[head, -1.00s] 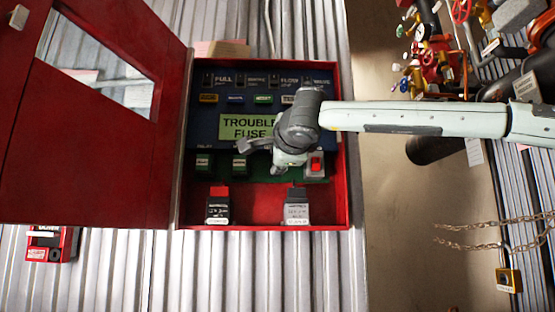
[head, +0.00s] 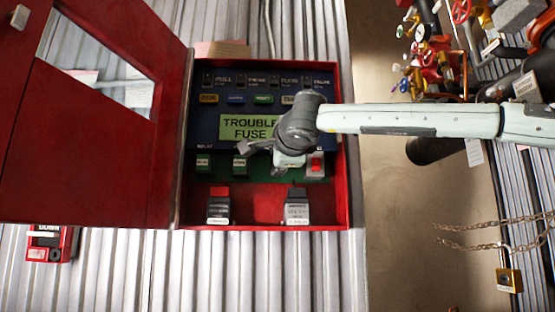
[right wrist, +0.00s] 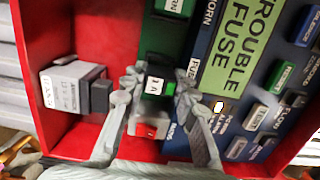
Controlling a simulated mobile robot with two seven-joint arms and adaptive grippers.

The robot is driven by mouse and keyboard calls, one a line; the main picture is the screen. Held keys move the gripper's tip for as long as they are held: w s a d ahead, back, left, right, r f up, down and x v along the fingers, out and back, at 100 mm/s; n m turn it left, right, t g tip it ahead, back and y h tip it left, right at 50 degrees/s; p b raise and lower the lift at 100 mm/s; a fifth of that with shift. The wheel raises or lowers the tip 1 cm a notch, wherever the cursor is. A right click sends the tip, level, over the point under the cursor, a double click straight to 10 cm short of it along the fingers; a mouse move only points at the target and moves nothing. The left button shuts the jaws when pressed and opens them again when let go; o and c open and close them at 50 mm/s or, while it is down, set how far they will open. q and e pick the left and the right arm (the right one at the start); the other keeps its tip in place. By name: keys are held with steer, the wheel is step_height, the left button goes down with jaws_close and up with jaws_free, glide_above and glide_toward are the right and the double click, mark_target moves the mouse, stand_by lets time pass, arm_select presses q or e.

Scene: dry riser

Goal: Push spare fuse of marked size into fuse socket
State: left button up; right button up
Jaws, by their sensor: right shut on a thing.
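The open red panel box (head: 345,205) holds a blue board with a green display (head: 248,127) reading TROUBLE FUSE. My right gripper (head: 264,158) is inside the box, just below the display. In the right wrist view, my right gripper (right wrist: 160,88) is shut around a small dark and green fuse (right wrist: 154,86) with a white label, which seems to read 3 A. A label FUSE (right wrist: 193,68) shows on the board beside the right finger. The fuse socket is hidden by the fuse and fingers, so I cannot tell whether the fuse is seated. My left gripper is not in view.
Two batteries (head: 219,206) (head: 297,208) stand on the box floor. The red door (head: 90,130) hangs open at left.

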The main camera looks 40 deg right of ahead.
steer(key=shift+x, duration=1.2)
steer(key=o, duration=1.1)
steer(key=shift+d, duration=0.1)
steer(key=shift+c, duration=0.2)
steer(key=shift+s, duration=0.1)
steer(key=v, duration=1.2)
steer(key=shift+c, duration=0.4)
